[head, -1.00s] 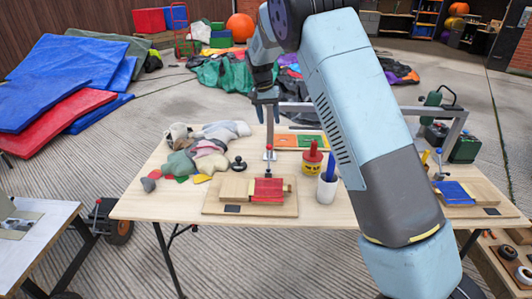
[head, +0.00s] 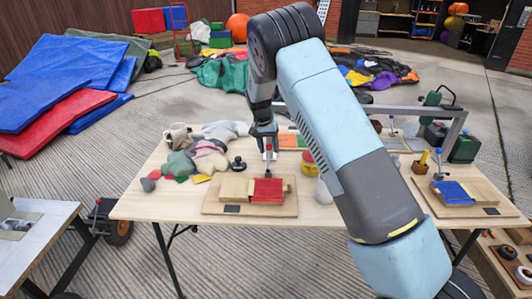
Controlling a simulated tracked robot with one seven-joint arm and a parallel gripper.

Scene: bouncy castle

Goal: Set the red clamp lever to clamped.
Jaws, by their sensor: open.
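The red clamp lever (head: 269,165) stands upright at the back of a wooden board (head: 225,208) on the table, behind a red fabric piece (head: 268,191). My gripper (head: 266,150) points down from above with its fingers at the height of the lever's red knob. The fingers are open, and the knob shows at or between them. I cannot tell whether they touch it. My gripper hides part of the lever's top.
A second board (head: 492,212) with blue fabric (head: 453,192) and a blue-knobbed lever (head: 438,162) stands at the right. Cloth scraps (head: 205,155) and a black knob (head: 238,163) lie left of the lever. My arm crosses over a white cup (head: 323,190).

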